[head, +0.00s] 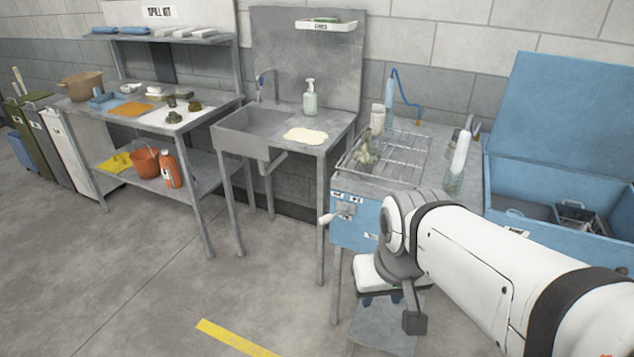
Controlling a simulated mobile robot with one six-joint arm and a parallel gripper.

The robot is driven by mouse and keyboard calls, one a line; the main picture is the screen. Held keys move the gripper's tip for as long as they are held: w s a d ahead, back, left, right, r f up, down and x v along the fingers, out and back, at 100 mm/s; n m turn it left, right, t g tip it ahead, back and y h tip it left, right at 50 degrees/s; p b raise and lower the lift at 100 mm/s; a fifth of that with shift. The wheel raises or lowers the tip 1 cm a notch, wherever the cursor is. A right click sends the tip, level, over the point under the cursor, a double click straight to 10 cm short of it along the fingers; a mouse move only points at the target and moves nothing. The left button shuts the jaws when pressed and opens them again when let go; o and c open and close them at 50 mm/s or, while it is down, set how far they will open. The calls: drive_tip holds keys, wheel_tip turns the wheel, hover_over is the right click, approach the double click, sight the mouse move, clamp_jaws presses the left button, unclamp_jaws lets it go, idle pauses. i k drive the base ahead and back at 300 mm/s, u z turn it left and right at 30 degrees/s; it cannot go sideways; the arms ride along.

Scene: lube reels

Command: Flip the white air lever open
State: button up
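The white air lever (326,218) sticks out to the left from a small grey valve fitting on the blue front panel (352,236) of the wash bench. It is small in this view, and its exact angle is hard to read. My gripper (382,300) hangs below my wrist, in front of and below the panel, to the right of the lever and apart from it. Its two dark tips look spread, with nothing seen between them. My arm hides the right part of the panel.
A wire rack (392,152) with a grey-green part and bottles stands on the bench. A blue lidded chest (548,215) is at the right. A sink (262,128) is to the left, and a loaded workbench (205,115) is beyond. Floor in front is clear, with a yellow stripe (235,338).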

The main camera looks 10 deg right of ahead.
sight(328, 217)
drive_tip(key=i, duration=0.95)
drive_tip(key=z, duration=0.35)
